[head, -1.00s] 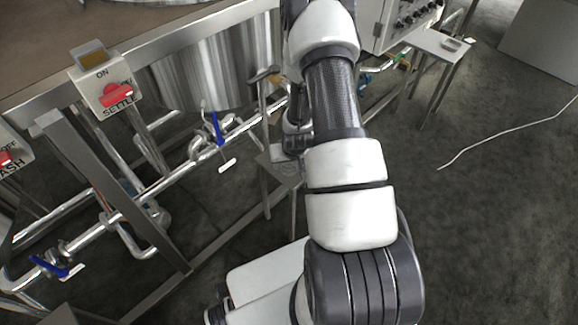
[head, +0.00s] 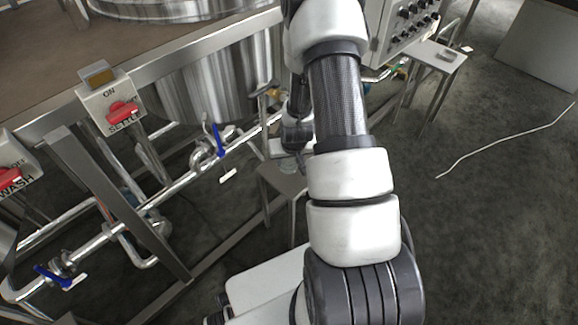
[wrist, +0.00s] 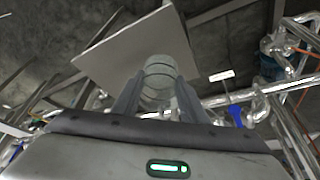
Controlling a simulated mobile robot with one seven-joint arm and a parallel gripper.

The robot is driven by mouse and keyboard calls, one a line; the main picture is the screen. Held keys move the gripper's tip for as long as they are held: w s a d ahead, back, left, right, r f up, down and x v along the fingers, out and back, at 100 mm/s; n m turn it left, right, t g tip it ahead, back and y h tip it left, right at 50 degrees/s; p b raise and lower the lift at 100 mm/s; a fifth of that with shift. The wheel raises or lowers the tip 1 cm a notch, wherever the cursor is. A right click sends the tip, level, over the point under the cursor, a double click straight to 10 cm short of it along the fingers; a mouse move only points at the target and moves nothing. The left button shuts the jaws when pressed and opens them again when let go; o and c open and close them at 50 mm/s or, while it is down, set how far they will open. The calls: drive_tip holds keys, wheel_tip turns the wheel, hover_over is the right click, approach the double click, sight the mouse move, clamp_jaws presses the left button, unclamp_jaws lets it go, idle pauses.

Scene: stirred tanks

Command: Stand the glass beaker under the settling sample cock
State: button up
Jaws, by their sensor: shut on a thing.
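The clear glass beaker (wrist: 158,78) is between the two fingers of my gripper (wrist: 158,92) in the wrist view. My gripper is shut on it. In the head view the beaker (head: 288,164) shows only faintly, near a small grey stand (head: 278,181), and my arm hides most of my gripper. The stand's flat top (wrist: 115,52) lies beyond the beaker in the wrist view. I cannot tell whether the beaker touches it. I cannot clearly pick out the settling sample cock; a short upright pipe with a handle (head: 262,91) rises left of my arm.
A SETTLE switch box (head: 112,103) is on the frame by the steel tank (head: 215,80). A pipe with blue-handled valves (head: 217,138) runs below; one blue handle (wrist: 235,113) is right of my gripper. A second small table (head: 437,57) stands right. The right floor is mostly clear.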

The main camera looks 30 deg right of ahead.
wheel_tip(320, 180, up, 3)
drive_tip(key=shift+f, duration=0.1)
drive_tip(key=shift+w+a+r, duration=0.15)
drive_tip(key=shift+r, duration=0.2)
drive_tip(key=s+a+r+n, duration=0.1)
drive_tip(key=a+r, duration=0.4)
drive_tip(key=r, duration=0.3)
drive_tip(key=s+a+r+n+y, duration=0.1)
drive_tip(key=a+r, duration=0.3)
drive_tip(key=r, duration=0.5)
drive_tip(key=s+a+r+n, duration=0.1)
drive_tip(key=a+r, duration=0.4)
drive_tip(key=r, duration=0.3)
drive_tip(key=w+r+p+v, duration=0.1)
drive_tip(key=w+p+v, duration=0.1)
drive_tip(key=p+v, duration=1.2)
drive_tip(key=p, duration=1.1)
drive_tip(key=shift+w+d+r, duration=0.15)
drive_tip(key=shift+w+r, duration=0.1)
drive_tip(key=shift+r, duration=0.05)
